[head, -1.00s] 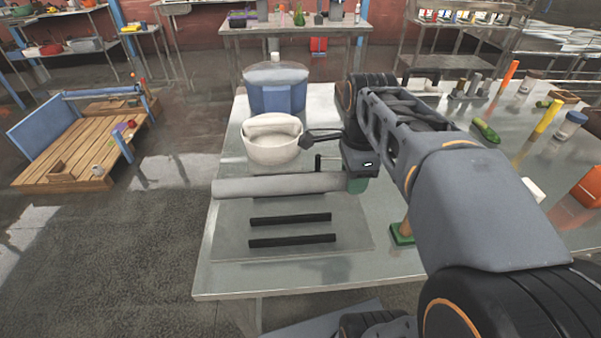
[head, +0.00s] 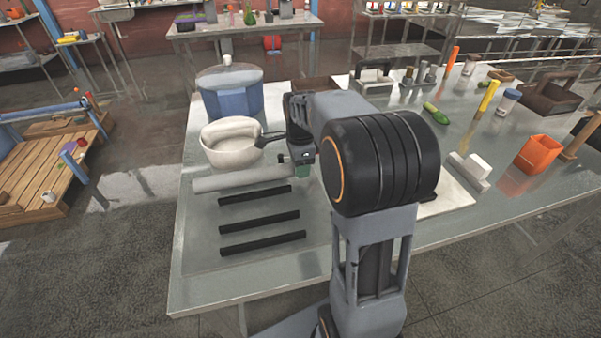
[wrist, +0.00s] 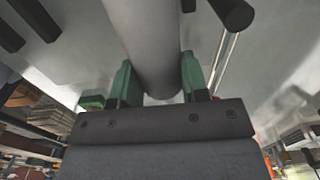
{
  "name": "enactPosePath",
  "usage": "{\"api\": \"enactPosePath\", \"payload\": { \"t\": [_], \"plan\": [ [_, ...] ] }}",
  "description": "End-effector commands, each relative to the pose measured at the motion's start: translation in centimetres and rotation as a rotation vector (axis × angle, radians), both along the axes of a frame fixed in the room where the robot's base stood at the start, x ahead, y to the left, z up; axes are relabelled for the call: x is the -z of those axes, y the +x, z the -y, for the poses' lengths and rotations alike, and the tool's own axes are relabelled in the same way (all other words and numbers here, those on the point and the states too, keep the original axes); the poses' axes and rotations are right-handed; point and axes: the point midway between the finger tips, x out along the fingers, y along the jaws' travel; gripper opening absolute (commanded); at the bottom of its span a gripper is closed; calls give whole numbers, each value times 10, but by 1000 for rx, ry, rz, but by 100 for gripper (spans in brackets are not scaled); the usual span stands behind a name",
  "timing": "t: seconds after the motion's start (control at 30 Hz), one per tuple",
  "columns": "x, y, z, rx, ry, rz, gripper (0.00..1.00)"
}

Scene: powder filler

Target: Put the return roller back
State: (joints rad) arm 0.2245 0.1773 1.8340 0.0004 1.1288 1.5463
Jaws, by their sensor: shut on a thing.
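The return roller is a long, plain grey cylinder (head: 235,178), lying crosswise in the head view behind several dark bars on a flat plate. My gripper (head: 302,168) is at its right end. In the wrist view the roller (wrist: 150,35) runs between the two green fingers of my gripper (wrist: 155,85), which are shut on it. Three black bars (head: 258,222) lie parallel on the plate (head: 205,255). Black bar ends (wrist: 235,14) also show in the wrist view. I cannot tell whether the roller touches the plate.
A cream pot (head: 228,150) stands close behind the roller, its dark handle pointing toward my gripper. A blue container (head: 230,98) is behind the pot. On the right are an orange bin (head: 537,153), a cucumber-like green item (head: 435,114) and other tools.

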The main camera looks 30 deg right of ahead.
Motion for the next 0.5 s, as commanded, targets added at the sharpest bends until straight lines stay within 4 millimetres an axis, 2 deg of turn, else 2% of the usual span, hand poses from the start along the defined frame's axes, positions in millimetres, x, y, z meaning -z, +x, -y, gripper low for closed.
{"api": "enactPosePath", "payload": {
  "t": [0.3, 0.5],
  "plan": [
    [33, 3, 0, 0, 1, -2, 2],
    [34, 3, 0, 0, 1, 0, 2]
  ]
}}
